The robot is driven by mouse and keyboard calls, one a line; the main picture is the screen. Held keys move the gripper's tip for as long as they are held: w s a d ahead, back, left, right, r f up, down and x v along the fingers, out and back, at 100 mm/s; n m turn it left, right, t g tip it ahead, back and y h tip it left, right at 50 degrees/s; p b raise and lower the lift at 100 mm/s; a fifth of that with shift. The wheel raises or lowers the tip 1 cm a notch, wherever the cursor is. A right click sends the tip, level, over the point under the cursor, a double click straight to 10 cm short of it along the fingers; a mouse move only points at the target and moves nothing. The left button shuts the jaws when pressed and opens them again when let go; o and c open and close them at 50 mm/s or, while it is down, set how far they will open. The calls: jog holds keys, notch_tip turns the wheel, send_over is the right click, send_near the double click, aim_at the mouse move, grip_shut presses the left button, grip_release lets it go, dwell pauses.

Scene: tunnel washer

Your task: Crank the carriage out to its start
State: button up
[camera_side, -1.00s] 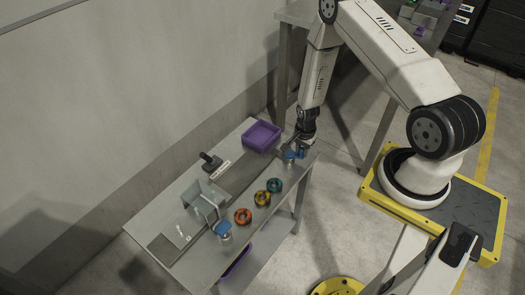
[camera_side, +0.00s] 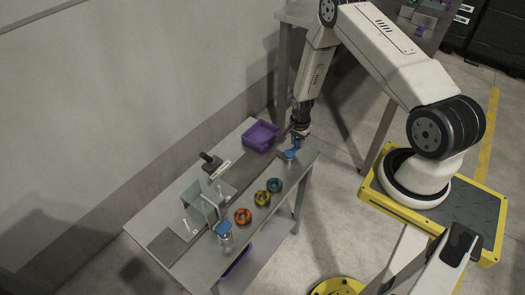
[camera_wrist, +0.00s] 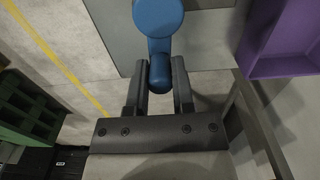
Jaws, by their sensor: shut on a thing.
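My gripper (camera_wrist: 159,90) is shut on the knob (camera_wrist: 160,74) of the blue crank (camera_wrist: 158,18) in the wrist view. In the side view this crank (camera_side: 291,154) stands at the right end of the narrow bench (camera_side: 246,219), and my gripper (camera_side: 299,133) is just above it. A second blue crank (camera_side: 222,228) stands on the bench's front left. A grey tunnel-like guard (camera_side: 196,209) straddles the dark track (camera_side: 241,173). Small pale upright parts (camera_side: 219,188) show along the track on both sides of the guard. The carriage's outline is too small to tell.
A purple bin (camera_side: 262,136) sits at the bench's far right corner, near my gripper. Orange (camera_side: 243,216), yellow (camera_side: 262,198) and teal (camera_side: 275,185) rings lie along the front. A dark lever-like part (camera_side: 210,161) stands at the back edge.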

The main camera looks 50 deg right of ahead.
jog(key=shift+w+d, duration=0.1)
jog(key=shift+w, duration=0.1)
jog(key=shift+w+a, duration=0.2)
jog(key=shift+w, duration=0.45)
jog(key=shift+w+a, duration=0.2)
jog(key=shift+w, duration=0.4)
jog(key=shift+w+a, duration=0.75)
jog(key=shift+a, duration=0.25)
